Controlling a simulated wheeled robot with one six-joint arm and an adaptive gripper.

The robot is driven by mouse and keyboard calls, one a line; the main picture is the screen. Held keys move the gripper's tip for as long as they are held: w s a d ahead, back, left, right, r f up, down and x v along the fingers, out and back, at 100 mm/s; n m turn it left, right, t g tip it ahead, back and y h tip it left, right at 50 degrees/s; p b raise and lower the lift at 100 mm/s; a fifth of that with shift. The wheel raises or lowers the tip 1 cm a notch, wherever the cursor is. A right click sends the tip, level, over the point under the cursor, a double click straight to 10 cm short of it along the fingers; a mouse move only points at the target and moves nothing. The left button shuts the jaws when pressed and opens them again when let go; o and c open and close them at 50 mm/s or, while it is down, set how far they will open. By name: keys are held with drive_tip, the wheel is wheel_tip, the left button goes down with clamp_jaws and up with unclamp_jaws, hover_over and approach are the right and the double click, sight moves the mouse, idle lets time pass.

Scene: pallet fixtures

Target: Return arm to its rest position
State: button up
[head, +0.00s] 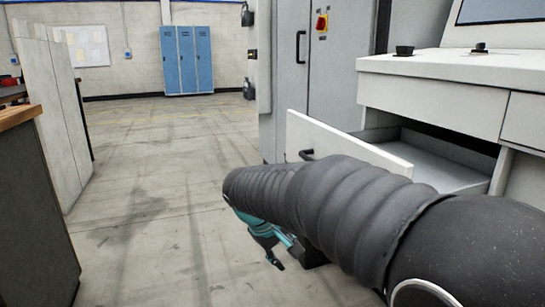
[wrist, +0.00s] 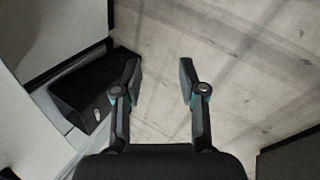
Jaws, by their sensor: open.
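My arm, in a dark ribbed sleeve, reaches across the lower right of the head view. My gripper (wrist: 160,82) is open and empty in the wrist view, its two fingers apart over bare concrete floor. In the head view part of my gripper (head: 272,252) shows as teal and black pieces below the arm; the rest is hidden behind the sleeve. An open drawer (head: 445,163) of the white cabinet (head: 435,90) stands just behind my arm. I cannot tell whether arm and drawer touch.
A grey machine cabinet (head: 340,60) stands behind the drawer. A dark bench with a wooden top (head: 18,115) and pale panels (head: 55,110) line the left. Blue lockers (head: 187,60) stand at the far wall. The floor (head: 150,200) between is clear.

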drive_tip(key=s+d+r+m+y+p, duration=0.1)
drive_tip(key=s+d+m, duration=0.1)
drive_tip(key=s+d, duration=0.2)
drive_tip(key=s+d+r+m+t+y+p, duration=0.1)
drive_tip(key=s+d+r+m+y+p, duration=0.1)
drive_tip(key=s, duration=0.9)
drive_tip(key=s+d+r+m+t+y+p, duration=0.1)
drive_tip(key=s+d+r+m, duration=0.1)
drive_tip(key=s+d, duration=0.5)
drive_tip(key=shift+s+m, duration=0.5)
drive_tip(key=shift+m, duration=0.2)
drive_tip(key=shift+a, duration=0.1)
